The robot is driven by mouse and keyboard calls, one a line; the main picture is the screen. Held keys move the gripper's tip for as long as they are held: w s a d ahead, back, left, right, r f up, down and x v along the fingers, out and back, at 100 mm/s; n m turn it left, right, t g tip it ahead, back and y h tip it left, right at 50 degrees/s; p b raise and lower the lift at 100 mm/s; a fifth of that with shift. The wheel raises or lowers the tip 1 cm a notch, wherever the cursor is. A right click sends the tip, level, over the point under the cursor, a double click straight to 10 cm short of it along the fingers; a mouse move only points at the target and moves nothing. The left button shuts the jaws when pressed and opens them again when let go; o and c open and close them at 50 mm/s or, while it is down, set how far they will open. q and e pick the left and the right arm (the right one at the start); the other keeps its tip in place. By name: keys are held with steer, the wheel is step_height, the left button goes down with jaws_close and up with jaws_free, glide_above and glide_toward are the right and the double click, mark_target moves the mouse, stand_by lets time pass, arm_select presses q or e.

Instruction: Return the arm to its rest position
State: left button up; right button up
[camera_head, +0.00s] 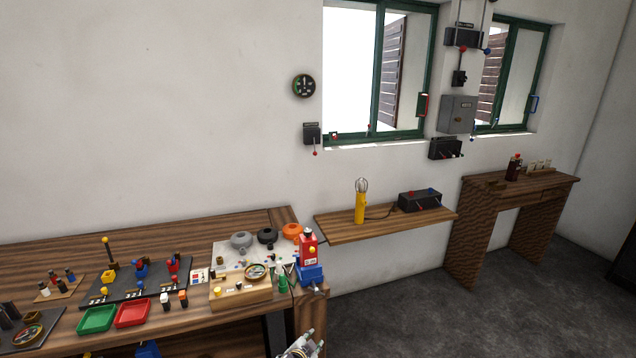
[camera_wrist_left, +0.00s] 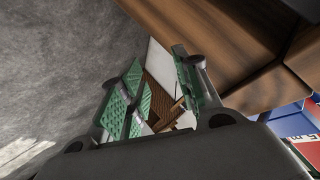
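My left gripper (camera_head: 303,346) shows at the bottom edge of the head view, beside the right end of the workbench (camera_head: 170,232) and below the blue vise (camera_head: 310,270). In the left wrist view its two fingers with green pads (camera_wrist_left: 158,88) stand apart. Nothing is between them; floor and wooden furniture show behind the gap. Most of my left arm is out of the head view. My right gripper is not in view.
A red device (camera_head: 308,250) stands at the vise. The bench also carries a green tray (camera_head: 96,319), a red tray (camera_head: 132,313) and a wooden block with a gauge (camera_head: 240,292). A wall shelf (camera_head: 385,231) holds a yellow lamp (camera_head: 360,207). The floor (camera_head: 420,315) right of the bench is clear.

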arm_select(q)
steer(key=s+a+f+n+g+y, duration=0.1)
steer(key=s+a+f+n+g, duration=0.15)
steer(key=s+a+f, duration=0.85)
steer(key=s+a+f+n+g+y, duration=0.15)
steer(key=s+a+f+n, duration=0.4)
steer(key=s+f, duration=0.8)
steer(key=s+a+f+g, duration=0.2)
steer(key=s+f, duration=0.2)
steer(key=s, duration=0.8)
steer(key=s+a+f+g, duration=0.1)
steer(key=s+a+f, duration=0.2)
steer(key=s, duration=0.9)
steer(key=s+a+f+g, duration=0.2)
steer(key=s+f, duration=0.3)
steer(key=s, duration=0.7)
steer(key=shift+a+n+g+y, duration=0.3)
steer(key=shift+y, duration=0.15)
